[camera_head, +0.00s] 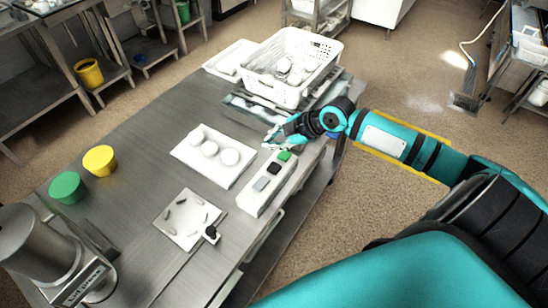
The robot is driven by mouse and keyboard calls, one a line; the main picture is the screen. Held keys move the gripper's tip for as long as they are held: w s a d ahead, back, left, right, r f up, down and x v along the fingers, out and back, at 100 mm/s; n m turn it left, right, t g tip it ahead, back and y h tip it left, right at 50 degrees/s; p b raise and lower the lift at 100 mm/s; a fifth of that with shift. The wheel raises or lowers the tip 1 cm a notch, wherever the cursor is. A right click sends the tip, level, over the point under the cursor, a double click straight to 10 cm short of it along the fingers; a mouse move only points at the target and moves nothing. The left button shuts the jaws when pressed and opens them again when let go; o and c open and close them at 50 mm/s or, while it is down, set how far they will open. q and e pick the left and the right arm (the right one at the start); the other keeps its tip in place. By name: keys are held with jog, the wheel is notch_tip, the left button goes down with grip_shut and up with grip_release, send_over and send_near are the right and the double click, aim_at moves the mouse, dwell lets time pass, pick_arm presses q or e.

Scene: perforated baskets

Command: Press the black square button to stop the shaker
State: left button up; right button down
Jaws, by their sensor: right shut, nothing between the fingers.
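A white button box (252,200) lies on the steel table near its right edge. On its top, a green button (285,156) is at the far end, a black square button (273,168) is in the middle and a grey button (260,184) is nearer. My right gripper (272,140) is shut and empty, just beyond the green end of the box, apart from the black button. Whether it touches the box is unclear. A white perforated basket (272,86) with pale items inside stands at the table's far end, over what looks like the shaker. My left gripper is out of view.
A white tray (222,180) with several round white items lies left of the box. A white plate (180,236) with small pieces and a black knob is nearer. Green (66,188) and yellow (100,160) cups and a grey machine (40,245) stand at left.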

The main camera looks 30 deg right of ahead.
jog(key=b, duration=0.6)
send_over(273, 169)
notch_tip(273, 169, down, 8)
jog(key=shift+r, duration=0.1)
jog(key=shift+f+b, duration=0.45)
jog(key=shift+f, duration=0.05)
dwell(0.6)
jog(key=shift+f, duration=0.45)
jog(key=shift+f+b, duration=0.55)
jog(key=shift+b, duration=0.1)
dwell(0.5)
jog(key=shift+r, duration=0.15)
jog(key=shift+r+p, duration=0.8)
jog(key=shift+r, duration=0.05)
